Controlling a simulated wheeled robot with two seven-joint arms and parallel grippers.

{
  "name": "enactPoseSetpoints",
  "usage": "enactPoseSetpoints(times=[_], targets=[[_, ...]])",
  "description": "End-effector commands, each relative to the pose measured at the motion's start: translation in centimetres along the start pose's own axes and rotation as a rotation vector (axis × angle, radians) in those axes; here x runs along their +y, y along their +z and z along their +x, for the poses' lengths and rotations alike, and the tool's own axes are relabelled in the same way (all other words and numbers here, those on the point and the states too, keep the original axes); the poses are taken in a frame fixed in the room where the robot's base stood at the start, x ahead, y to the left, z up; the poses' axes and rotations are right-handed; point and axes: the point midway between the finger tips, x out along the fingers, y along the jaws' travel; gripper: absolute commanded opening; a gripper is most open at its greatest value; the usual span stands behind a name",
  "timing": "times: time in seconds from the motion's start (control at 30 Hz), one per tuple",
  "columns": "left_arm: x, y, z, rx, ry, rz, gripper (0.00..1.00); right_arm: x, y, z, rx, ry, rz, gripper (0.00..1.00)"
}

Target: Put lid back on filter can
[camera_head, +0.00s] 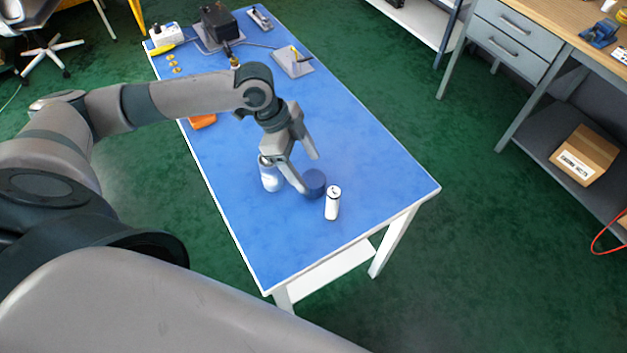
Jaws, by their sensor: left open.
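A dark blue round piece (316,184), which looks like the lid, sits on the blue table top. A pale silver-blue can (270,178) stands just left of it, partly hidden by my left gripper. Which can is the filter can is not clear. My left gripper (309,174) is open, its fingers pointing down. One fingertip shows at the left side of the dark blue piece and the other appears above and behind it. Whether they touch it I cannot tell. My right gripper is out of view.
A small white can (332,204) with a dark mark on top stands close to the right of the blue piece. A black device (218,24), grey plates and an orange item (203,121) lie farther back. The table's front (300,245) is clear.

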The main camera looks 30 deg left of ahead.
Motion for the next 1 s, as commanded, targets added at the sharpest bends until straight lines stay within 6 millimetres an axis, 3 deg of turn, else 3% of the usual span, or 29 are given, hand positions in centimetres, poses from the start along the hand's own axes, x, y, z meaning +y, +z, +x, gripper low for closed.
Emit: enactPoseSetpoints(times=[0.17, 0.5, 1.0], targets=[[0.0, -0.1, 0.8, -0.001, 0.002, -0.002, 0.7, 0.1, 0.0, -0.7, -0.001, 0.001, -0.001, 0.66], [-0.1, 0.0, 4.7, -0.001, 0.002, 0.0, 0.7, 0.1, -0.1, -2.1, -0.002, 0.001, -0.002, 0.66], [-0.1, 0.1, 5.2, -0.001, 0.0, 0.0, 0.7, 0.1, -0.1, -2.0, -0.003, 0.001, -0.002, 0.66]])
